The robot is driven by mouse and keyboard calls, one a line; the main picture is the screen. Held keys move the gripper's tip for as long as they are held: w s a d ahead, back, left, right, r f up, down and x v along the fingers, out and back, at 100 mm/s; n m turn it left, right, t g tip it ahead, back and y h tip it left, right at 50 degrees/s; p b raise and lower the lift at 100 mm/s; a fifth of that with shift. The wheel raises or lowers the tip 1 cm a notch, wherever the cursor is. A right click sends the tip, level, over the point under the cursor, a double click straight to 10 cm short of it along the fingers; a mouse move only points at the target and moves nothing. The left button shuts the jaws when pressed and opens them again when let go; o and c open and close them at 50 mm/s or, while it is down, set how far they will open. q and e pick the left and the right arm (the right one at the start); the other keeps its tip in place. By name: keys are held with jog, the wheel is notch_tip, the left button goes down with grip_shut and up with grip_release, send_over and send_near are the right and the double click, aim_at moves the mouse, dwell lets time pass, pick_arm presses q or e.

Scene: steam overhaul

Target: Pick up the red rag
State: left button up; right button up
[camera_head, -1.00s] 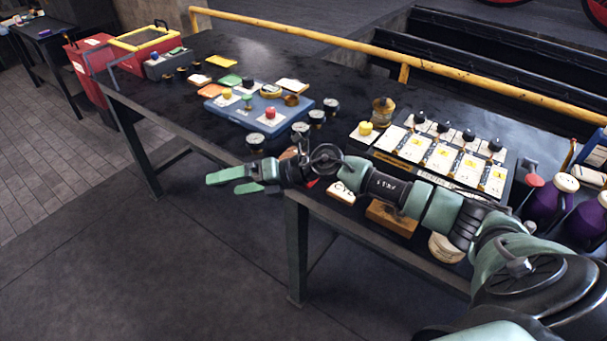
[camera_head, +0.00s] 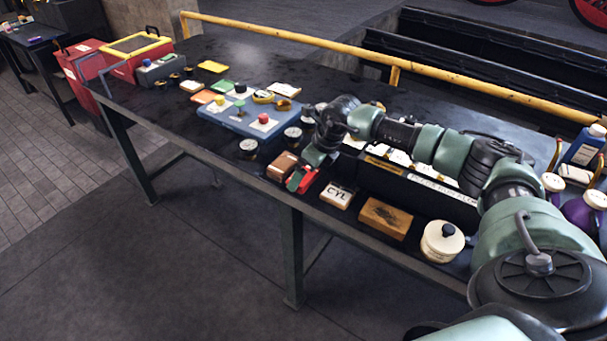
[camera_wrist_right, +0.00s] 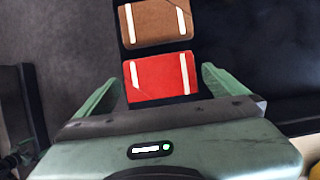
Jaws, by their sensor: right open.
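The red rag (camera_head: 309,178) lies folded near the front edge of the black workbench, beside a folded brown rag (camera_head: 282,166). In the right wrist view the red rag (camera_wrist_right: 160,79) has pale stripes and sits between the two green fingers of my right gripper (camera_wrist_right: 161,76), with a gap to each finger. My right gripper (camera_head: 300,176) is open and points down over the red rag, hiding part of it in the head view. The brown rag (camera_wrist_right: 155,23) lies just beyond the fingertips in the wrist view. My left gripper is not in view.
To the right along the front edge are a white CYL block (camera_head: 337,195), a wooden block (camera_head: 386,218) and a lidded white tin (camera_head: 442,241). Several gauges and a blue panel (camera_head: 236,125) lie behind. A yellow rail (camera_head: 300,42) runs along the back.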

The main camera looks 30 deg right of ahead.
jog(key=shift+w+a+f, duration=0.1)
jog(key=shift+w+f, duration=0.15)
jog(key=shift+f, duration=0.4)
jog(key=c, duration=1.2)
jog(key=shift+r, duration=0.1)
